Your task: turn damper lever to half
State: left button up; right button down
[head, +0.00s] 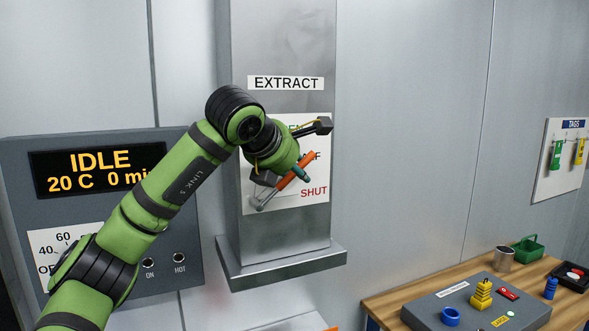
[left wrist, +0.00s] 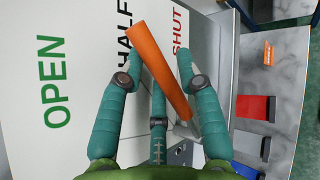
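The damper lever has an orange handle (head: 297,171) on a grey arm in front of a white plate (head: 286,206) under the EXTRACT sign. It slants up and right, its tip near the partly hidden HALF label and above SHUT. In the left wrist view the orange handle (left wrist: 158,68) crosses between my fingers, its far end beside HALF. My left gripper (head: 303,152) is at the lever and hides part of the plate. Its teal fingers (left wrist: 160,62) are spread on both sides of the handle, with a gap on the right; contact on the left is unclear. My right gripper is not in view.
A control panel (head: 190,215) reading IDLE stands at the left, behind my left arm. A grey ledge (head: 282,266) juts out below the plate. A wooden bench (head: 385,302) with a grey board (head: 478,306) and small items stands at the lower right.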

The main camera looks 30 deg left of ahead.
pick_arm(q)
jog(key=v, duration=1.2)
jog(key=shift+d, duration=0.1)
